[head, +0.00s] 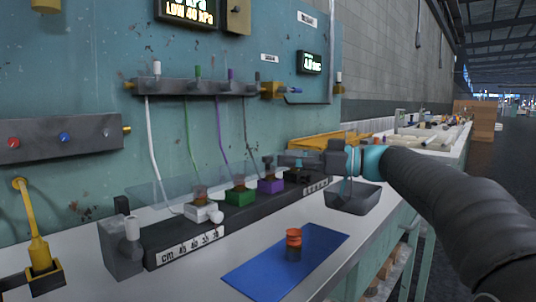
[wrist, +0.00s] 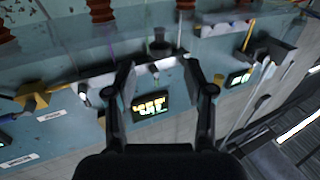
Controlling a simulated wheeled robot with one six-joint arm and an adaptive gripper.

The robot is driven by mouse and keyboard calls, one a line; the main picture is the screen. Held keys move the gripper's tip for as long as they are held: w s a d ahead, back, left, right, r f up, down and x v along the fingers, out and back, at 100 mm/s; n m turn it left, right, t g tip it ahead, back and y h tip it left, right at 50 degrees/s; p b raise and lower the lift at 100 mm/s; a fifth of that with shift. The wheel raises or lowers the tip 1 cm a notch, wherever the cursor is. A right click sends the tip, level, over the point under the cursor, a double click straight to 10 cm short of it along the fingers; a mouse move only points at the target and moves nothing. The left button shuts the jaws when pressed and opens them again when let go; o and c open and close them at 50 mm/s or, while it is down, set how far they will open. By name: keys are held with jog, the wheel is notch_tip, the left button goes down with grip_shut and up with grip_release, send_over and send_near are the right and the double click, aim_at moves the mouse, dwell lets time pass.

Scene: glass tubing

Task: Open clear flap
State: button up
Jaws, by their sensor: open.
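A clear, faintly tinted sheet that looks like the flap (head: 150,192) lies along the back of the black rail (head: 165,235), behind the coloured blocks. Its right end is hard to make out near my gripper. My gripper (head: 284,160) reaches in from the right, above the rail's right end, with its jaws toward the teal panel. In the wrist view my gripper (wrist: 160,80) is open, its two dark fingers apart. A dark knob-like part (wrist: 159,44) shows beyond and between the fingertips. I cannot tell whether anything touches the flap.
A white block (head: 203,212), a green block (head: 239,197) and a purple block (head: 270,186) sit on the rail. A blue mat (head: 265,280) with an orange-topped vial (head: 293,243) lies in front. A grey tray (head: 352,200) stands below my arm. Tubes hang from the wall manifold (head: 180,87).

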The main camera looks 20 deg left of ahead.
aim_at(268, 156)
jog(key=a+p, duration=0.1)
jog(key=a, duration=0.4)
jog(key=shift+a, duration=0.35)
grip_shut()
